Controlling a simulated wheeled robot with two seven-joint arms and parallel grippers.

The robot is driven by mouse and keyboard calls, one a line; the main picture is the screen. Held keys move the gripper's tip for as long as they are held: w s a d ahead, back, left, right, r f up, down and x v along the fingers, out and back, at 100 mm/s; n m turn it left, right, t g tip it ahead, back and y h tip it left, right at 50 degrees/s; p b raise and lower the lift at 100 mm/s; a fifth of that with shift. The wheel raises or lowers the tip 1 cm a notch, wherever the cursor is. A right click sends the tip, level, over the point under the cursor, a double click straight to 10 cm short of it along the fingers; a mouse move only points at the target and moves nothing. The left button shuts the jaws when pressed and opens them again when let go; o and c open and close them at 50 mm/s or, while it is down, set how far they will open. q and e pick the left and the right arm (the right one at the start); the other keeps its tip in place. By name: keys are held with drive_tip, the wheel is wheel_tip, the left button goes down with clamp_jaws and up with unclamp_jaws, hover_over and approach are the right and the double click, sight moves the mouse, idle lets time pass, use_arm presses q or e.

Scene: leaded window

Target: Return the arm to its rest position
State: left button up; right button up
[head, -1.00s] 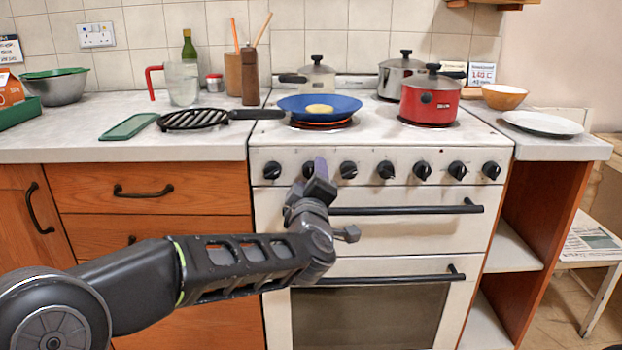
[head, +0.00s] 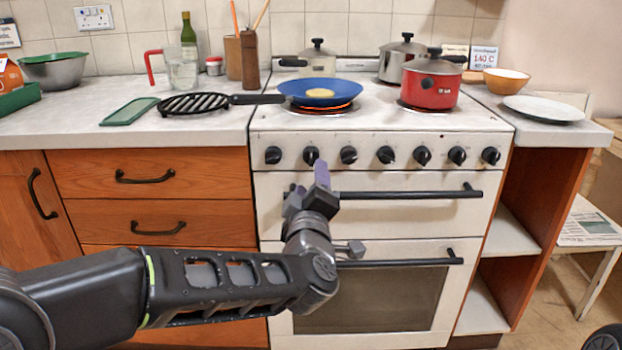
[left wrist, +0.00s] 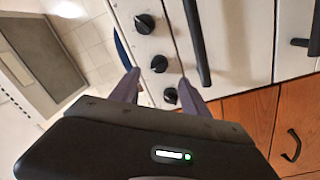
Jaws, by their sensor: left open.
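My left gripper (head: 322,174) is in front of the cooker (head: 385,142), below the row of knobs and close to the upper door handle (head: 410,194). In the left wrist view its two purple fingers (left wrist: 156,88) are apart with nothing between them; cooker knobs show beyond them. My left arm reaches in from the lower left, in front of the drawers. My right gripper is not in view.
A blue pan (head: 350,96) with a yellow round food (head: 320,93) sits on a glowing red ring. A red pot (head: 431,88) stands to its right. A black grill pan (head: 190,103) lies on the left worktop. The worktop's front edge and the drawer handles (head: 158,228) are near my arm.

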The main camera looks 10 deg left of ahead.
use_arm(q)
drive_tip(key=d+f+m+g+h, duration=0.2)
drive_tip(key=d+f+m+h, duration=0.45)
drive_tip(key=f, duration=0.55)
drive_tip(key=s+d+f+m+g+h, duration=0.1)
drive_tip(key=s+f+m+g, duration=0.15)
drive_tip(key=f, duration=0.75)
drive_tip(key=s+d+f+m+g, duration=0.1)
drive_tip(key=s+d+f+g, duration=0.15)
drive_tip(key=f, duration=0.65)
drive_tip(key=s+a+f+m+g, duration=0.25)
drive_tip(key=s+f+g, duration=0.75)
drive_tip(key=s+f, duration=1.5)
drive_tip(key=s+r+p, duration=0.3)
drive_tip(key=r+p, duration=2.6)
drive_tip(key=p, duration=0.2)
drive_tip(key=shift+s+d+r+h, duration=0.15)
drive_tip(key=shift+d+r+h, duration=0.25)
drive_tip(key=shift+d+h, duration=0.05)
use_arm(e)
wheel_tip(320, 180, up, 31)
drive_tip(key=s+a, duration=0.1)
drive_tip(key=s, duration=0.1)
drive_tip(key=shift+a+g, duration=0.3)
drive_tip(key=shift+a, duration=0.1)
